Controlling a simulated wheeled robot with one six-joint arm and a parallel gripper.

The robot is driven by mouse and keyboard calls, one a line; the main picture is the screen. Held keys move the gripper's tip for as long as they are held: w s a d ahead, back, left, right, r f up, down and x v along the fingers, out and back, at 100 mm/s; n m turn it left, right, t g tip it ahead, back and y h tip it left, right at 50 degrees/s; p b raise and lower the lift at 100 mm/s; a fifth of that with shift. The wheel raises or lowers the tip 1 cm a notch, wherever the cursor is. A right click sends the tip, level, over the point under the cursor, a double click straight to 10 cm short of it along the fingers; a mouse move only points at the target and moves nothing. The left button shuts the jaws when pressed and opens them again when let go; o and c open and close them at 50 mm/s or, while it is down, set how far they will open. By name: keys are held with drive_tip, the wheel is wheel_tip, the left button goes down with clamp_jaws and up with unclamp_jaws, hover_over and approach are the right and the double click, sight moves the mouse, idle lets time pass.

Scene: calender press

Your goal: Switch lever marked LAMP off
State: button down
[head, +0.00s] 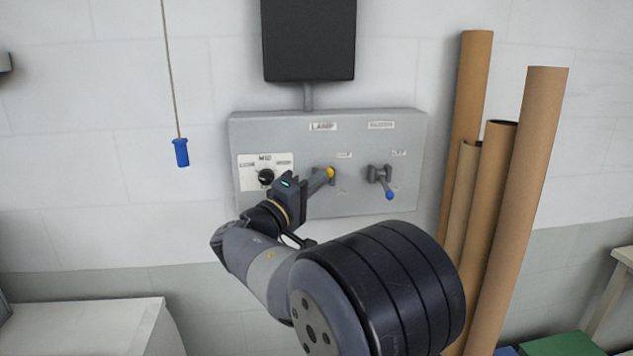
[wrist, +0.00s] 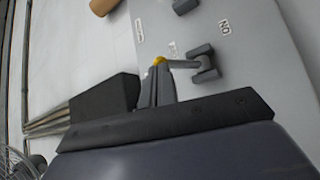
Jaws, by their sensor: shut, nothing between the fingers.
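The lever under the LAMP label (head: 322,126) has a yellow tip (head: 330,172) and sits on the grey wall panel (head: 240,200). My gripper (head: 323,177) is shut and empty, with its fingertips at the yellow tip. In the wrist view the closed fingers (wrist: 159,76) reach up to the yellow knob (wrist: 160,60), and the grey lever stem (wrist: 180,64) runs right to its mount. I cannot tell whether fingers and knob touch. My gripper hides part of the lever in the head view.
A blue-tipped lever (head: 389,195) is close on the right. A rotary knob (head: 265,177) is on the left. A dark screen (head: 308,40) stands above the panel. Cardboard tubes (head: 520,170) lean at the right. A blue pull handle (head: 181,153) hangs at the left.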

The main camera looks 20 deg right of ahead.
drive_tip(key=shift+w+d+r+n+y+p, duration=0.15)
drive_tip(key=shift+w+r+n+y+p, duration=0.3)
drive_tip(key=shift+r, duration=0.25)
drive_tip(key=shift+w+d+r+n+y+p, duration=0.15)
drive_tip(key=shift+w+r+n+y+p, duration=0.3)
drive_tip(key=shift+r, duration=0.3)
drive_tip(key=shift+w+d+r+n+y+p, duration=0.15)
drive_tip(key=shift+w+r+n+y+p, duration=0.15)
drive_tip(key=shift+w+r+n, duration=0.3)
drive_tip(key=shift+s+r, duration=0.1)
drive_tip(key=shift+r, duration=0.05)
